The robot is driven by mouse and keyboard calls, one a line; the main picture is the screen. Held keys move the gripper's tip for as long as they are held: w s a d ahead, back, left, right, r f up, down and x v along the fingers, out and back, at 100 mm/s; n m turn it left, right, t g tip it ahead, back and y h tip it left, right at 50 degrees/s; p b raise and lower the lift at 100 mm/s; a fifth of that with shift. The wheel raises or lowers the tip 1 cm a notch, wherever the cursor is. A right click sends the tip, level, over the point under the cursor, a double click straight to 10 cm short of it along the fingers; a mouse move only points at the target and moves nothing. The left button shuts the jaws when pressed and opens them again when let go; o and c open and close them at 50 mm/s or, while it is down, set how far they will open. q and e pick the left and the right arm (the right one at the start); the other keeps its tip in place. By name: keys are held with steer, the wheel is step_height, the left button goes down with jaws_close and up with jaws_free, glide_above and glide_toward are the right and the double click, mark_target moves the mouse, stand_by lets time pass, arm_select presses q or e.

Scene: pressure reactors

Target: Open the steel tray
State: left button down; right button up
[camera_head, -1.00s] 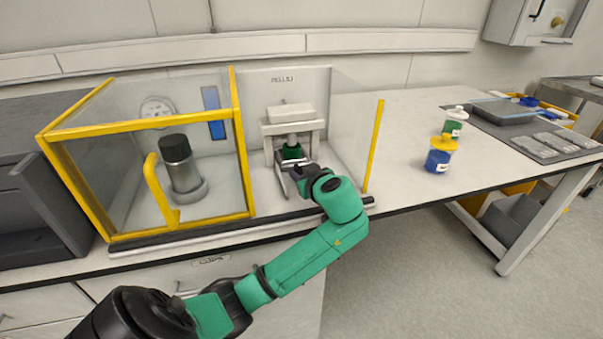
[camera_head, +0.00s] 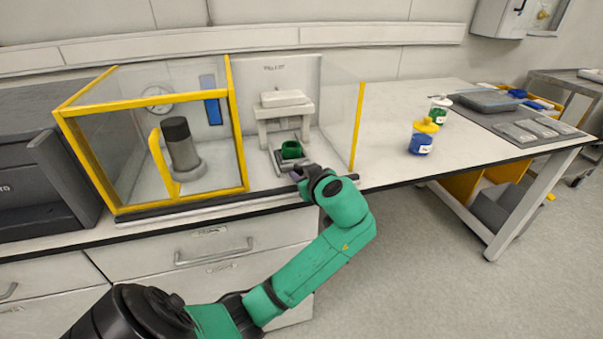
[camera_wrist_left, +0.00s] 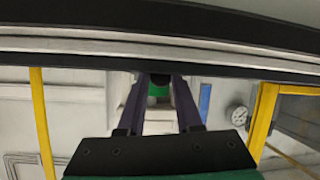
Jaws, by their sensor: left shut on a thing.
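The steel tray (camera_head: 281,163) sits low at the front of the white press stand (camera_head: 285,98) and reaches forward from under it. A green cup (camera_head: 291,149) rests on the tray, in front of the stand; part of it also shows between the fingers in the left wrist view (camera_wrist_left: 157,89). My left gripper (camera_head: 298,174) is at the tray's front end, shut on a small dark part there that looks like its handle. In the left wrist view, the two fingers (camera_wrist_left: 159,84) meet this dark part. My right gripper is out of view.
A yellow-framed clear enclosure (camera_head: 152,140) with a dark-topped cylinder (camera_head: 179,145) stands left of the press. A clear yellow-edged panel (camera_head: 357,125) stands on its right. A yellow-lidded blue jar (camera_head: 422,137) and a green-and-white jar (camera_head: 438,110) stand farther right on the bench.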

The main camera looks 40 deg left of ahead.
arm_select(q)
steer(key=c, duration=0.6)
jaws_free()
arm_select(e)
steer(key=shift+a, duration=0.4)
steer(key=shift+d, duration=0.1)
arm_select(q)
steer(key=shift+s+d+r, duration=0.1)
steer(key=shift+s+d, duration=0.05)
steer(key=shift+d, duration=0.1)
steer(key=v, duration=1.4)
steer(key=shift+r+b, duration=0.1)
steer(key=shift+b, duration=0.2)
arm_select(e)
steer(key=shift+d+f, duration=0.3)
arm_select(q)
steer(key=shift+a, duration=0.1)
